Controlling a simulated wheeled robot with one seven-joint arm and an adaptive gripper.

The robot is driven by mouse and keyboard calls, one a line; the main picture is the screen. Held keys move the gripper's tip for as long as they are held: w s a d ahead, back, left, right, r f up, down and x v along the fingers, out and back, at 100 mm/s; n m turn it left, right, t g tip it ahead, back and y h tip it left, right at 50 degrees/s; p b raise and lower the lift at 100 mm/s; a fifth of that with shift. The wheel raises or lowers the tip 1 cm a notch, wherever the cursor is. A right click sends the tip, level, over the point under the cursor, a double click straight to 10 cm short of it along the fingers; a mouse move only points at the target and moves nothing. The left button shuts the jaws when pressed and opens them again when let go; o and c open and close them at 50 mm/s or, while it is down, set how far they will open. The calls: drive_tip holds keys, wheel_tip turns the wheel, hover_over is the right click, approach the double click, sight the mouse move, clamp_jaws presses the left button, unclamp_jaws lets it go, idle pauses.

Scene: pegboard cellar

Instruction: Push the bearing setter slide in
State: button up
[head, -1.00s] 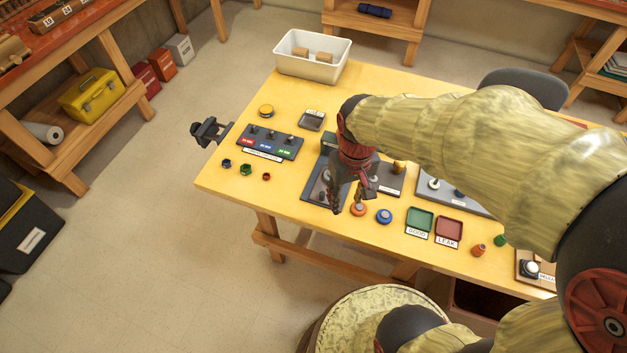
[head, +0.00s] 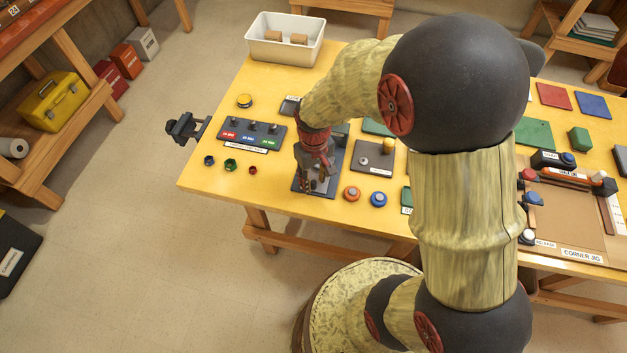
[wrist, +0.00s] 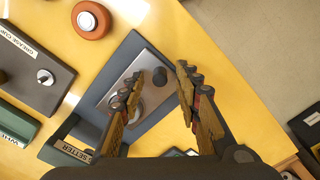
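The bearing setter is a blue-grey base (head: 338,165) at the table's front edge, largely covered by my gripper in the head view. In the wrist view its base (wrist: 128,52) carries a pale metal slide plate (wrist: 126,84) with an upright black knob (wrist: 160,77). A label (wrist: 73,151) reading "SETTER" is on the block at the base's near end. My gripper (wrist: 160,76) is open, its fingers pointing down over the slide plate. The knob shows between the two fingertips. I cannot tell whether either finger touches it. The gripper also shows in the head view (head: 315,184).
An orange ring-shaped part (head: 351,193) and a blue one (head: 379,199) lie right of the setter. A panel with several switches (head: 252,134) is to the left. The table's front edge is close.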

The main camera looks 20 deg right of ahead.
drive_tip(key=shift+f, duration=0.15)
drive_tip(key=shift+c, duration=0.7)
clamp_jaws()
